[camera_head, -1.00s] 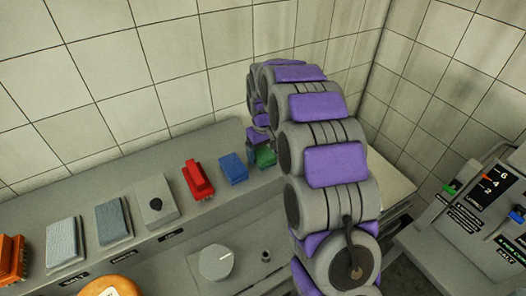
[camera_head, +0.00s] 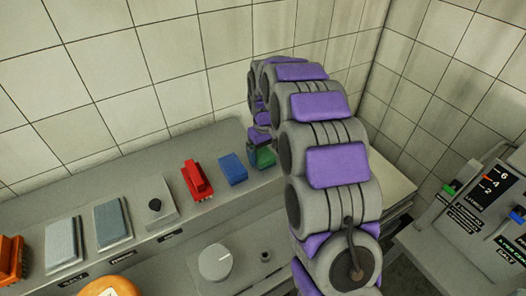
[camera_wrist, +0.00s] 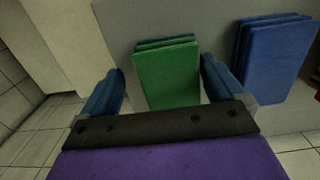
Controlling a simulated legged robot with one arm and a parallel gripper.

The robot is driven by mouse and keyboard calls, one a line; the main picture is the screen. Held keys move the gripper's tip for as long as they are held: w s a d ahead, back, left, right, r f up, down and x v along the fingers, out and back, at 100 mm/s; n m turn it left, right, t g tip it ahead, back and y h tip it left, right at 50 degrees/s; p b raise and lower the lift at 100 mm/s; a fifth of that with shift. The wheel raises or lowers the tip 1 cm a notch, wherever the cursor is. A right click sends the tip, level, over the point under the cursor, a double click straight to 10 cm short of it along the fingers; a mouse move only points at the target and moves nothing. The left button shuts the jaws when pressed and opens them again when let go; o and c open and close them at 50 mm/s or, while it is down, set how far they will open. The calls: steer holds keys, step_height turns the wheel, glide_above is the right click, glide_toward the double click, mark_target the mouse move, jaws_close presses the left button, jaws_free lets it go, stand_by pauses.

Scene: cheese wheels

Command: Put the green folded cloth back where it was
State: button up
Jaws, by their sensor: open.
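The green folded cloth (camera_head: 266,158) lies on the grey ledge, at the right end of the row, just right of the blue folded cloth (camera_head: 233,169). My arm partly hides it in the head view. In the wrist view the green cloth (camera_wrist: 167,78) is between the two dark blue fingers of my gripper (camera_wrist: 161,68). The fingers are apart, with a gap showing on each side of the cloth. In the head view my gripper (camera_head: 260,147) is right at the cloth.
The blue cloth stack (camera_wrist: 275,60) is close to the right finger in the wrist view. A red brush-like item (camera_head: 197,180), a grey block with a black knob (camera_head: 155,205) and grey pads (camera_head: 112,222) stand further left. The tiled wall (camera_head: 150,70) rises behind the ledge.

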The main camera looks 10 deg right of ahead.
mark_target(264, 152)
step_height(264, 152, up, 11)
steer(key=p, duration=0.3)
steer(key=s+r, duration=0.4)
steer(key=s, duration=0.5)
steer(key=s+f+m, duration=0.1)
steer(key=s, duration=1.5)
steer(key=s+f+m+g, duration=0.1)
steer(key=s+m, duration=0.1)
steer(key=s, duration=1.4)
steer(key=shift+f+m, duration=0.3)
steer(key=shift+f, duration=0.1)
steer(key=shift+a, duration=0.1)
